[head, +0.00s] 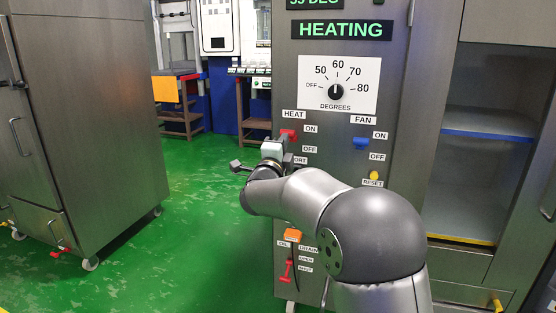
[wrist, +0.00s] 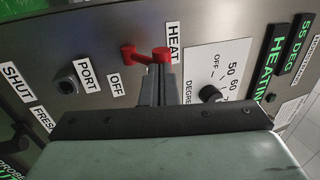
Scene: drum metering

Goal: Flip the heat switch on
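The red heat switch (head: 289,134) sits under the HEAT label on the steel panel, level with its ON label and above OFF. In the wrist view its red lever (wrist: 162,55) points toward the HEAT label, away from OFF. The display above reads HEATING (head: 341,29). My gripper (head: 277,149) is at the switch, just below and left of it in the head view. In the wrist view its two fingers (wrist: 160,75) are close together, with their tips at the lever's red end. No gap shows between them; whether they touch the lever is unclear. The ON label is hidden there.
A dial (head: 336,92) and a blue fan switch (head: 361,143) are on the same panel, with a yellow reset button (head: 374,175) below. An orange drain part (head: 292,236) and a red handle are lower down. A steel cabinet (head: 90,120) stands left; green floor between is clear.

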